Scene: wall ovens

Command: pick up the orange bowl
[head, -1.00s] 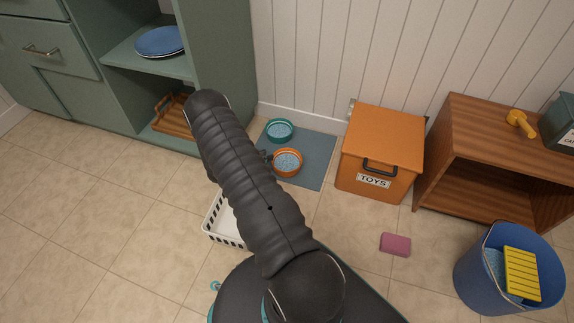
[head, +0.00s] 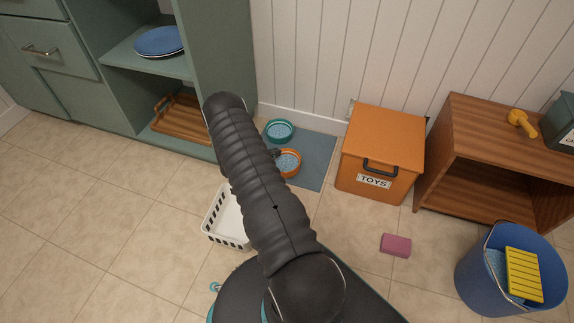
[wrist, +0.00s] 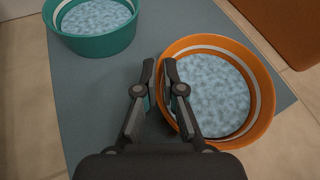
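The orange bowl (head: 297,173) stands on a blue-grey mat near the wall, filled with pale blue speckled contents. In the wrist view the orange bowl (wrist: 262,119) is on the right, seen from above. My gripper (wrist: 160,68) is at its left rim. The left finger is outside the bowl over the mat, and the right finger overlaps the rim. A narrow gap shows between the fingertips, with the bowl's left edge in it. No firm grip on the rim shows. In the head view my arm hides part of the area beside the bowl.
A teal bowl (wrist: 103,46) stands on the same mat (head: 316,168), behind and left. An orange toy box (head: 383,145) stands right of the mat. A white basket (head: 228,238) is on the floor near my arm. A green cabinet (head: 225,60) stands at the left.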

